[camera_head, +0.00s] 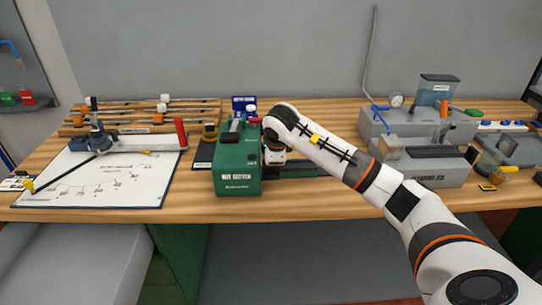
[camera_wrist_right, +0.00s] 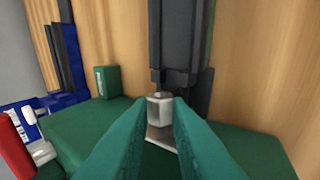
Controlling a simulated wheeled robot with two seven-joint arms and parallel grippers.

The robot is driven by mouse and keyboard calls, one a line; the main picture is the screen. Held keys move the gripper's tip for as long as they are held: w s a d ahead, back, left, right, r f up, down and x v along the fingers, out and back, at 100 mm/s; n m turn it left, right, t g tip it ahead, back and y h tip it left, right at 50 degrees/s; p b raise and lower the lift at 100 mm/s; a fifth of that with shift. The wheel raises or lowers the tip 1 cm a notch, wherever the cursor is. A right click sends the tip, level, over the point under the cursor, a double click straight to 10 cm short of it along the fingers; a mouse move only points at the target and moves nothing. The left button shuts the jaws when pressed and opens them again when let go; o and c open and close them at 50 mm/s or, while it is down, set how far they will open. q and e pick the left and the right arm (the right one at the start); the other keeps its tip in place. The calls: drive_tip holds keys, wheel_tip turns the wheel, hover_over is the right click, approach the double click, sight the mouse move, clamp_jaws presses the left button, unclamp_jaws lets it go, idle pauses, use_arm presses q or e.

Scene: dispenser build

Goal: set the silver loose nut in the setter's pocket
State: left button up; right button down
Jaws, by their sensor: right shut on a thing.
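The green nut setter (camera_head: 238,168) stands at the front middle of the bench. Its green body also fills the lower part of the right wrist view (camera_wrist_right: 78,135). My right gripper (camera_wrist_right: 161,112) reaches over the setter's right side, its two green fingers shut on the silver nut (camera_wrist_right: 159,104). A pale metal plate (camera_wrist_right: 161,134) shows just beneath the nut. Whether the nut touches it or is seated in the pocket, I cannot tell. In the head view the arm and wrist hide the nut and pocket. My left gripper is not in view.
A dark block (camera_wrist_right: 178,45) stands just beyond the nut in the right wrist view. A red handle (camera_wrist_right: 14,148) is at that view's left. A white marked board (camera_head: 100,185) lies left of the setter; a grey clamping rig (camera_head: 430,165) stands right.

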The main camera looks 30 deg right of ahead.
drive_tip(key=shift+f, duration=0.25)
idle(0.4)
drive_tip(key=c, duration=1)
unclamp_jaws()
drive_tip(key=shift+o, duration=0.2)
drive_tip(key=shift+r, duration=0.15)
wheel_tip(320, 180, up, 7)
drive_tip(key=p, duration=0.4)
drive_tip(key=shift+f, duration=0.2)
